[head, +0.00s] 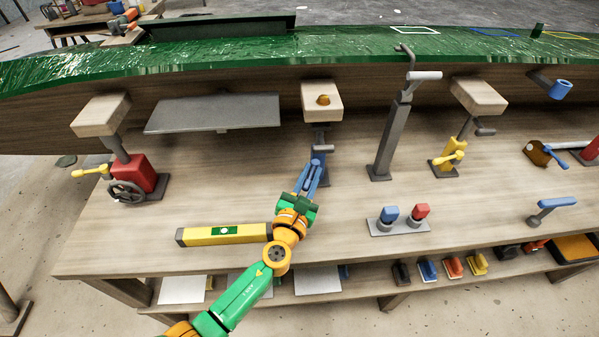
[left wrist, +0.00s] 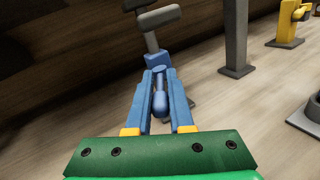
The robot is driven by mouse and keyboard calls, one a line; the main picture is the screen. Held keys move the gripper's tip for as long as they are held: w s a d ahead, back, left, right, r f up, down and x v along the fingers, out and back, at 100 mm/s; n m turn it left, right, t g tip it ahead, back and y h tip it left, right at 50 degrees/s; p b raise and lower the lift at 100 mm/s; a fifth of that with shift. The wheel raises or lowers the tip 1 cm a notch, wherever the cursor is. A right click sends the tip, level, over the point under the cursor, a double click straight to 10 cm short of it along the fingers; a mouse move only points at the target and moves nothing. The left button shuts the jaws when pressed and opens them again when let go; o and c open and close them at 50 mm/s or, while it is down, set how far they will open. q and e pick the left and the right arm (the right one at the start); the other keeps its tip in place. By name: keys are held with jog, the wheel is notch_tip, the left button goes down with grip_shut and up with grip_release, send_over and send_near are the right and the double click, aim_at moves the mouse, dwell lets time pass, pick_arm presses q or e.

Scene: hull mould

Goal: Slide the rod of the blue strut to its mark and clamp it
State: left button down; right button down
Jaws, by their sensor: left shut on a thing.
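The blue strut (head: 321,170) stands on the bench under a wooden pad (head: 322,97), partly hidden behind my left gripper (head: 313,172). Its grey rod (head: 321,133) rises from the blue body and carries a grey cross handle. In the left wrist view the rod (left wrist: 152,42) comes out of the blue collar (left wrist: 157,60), with the grey handle (left wrist: 158,16) above. My left gripper (left wrist: 160,84) is shut on the strut's blue clamp lever (left wrist: 160,98), which lies between its blue fingers. I cannot make out a mark on the rod. My right gripper is not in view.
A green hull mould (head: 230,52) runs along the back. A red strut (head: 137,178) stands left, a grey post (head: 388,140) and a yellow strut (head: 447,160) right. A yellow level (head: 225,234) lies beside my left forearm. A plate with blue and red knobs (head: 398,228) sits front right.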

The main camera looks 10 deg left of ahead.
aim_at(306, 190)
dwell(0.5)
pick_arm(q)
jog(key=c, duration=0.8)
grip_release()
jog(key=s, duration=0.4)
jog(key=s+a, duration=0.1)
jog(key=s, duration=0.2)
jog(key=shift+p, duration=0.35)
jog(key=shift+f, duration=0.1)
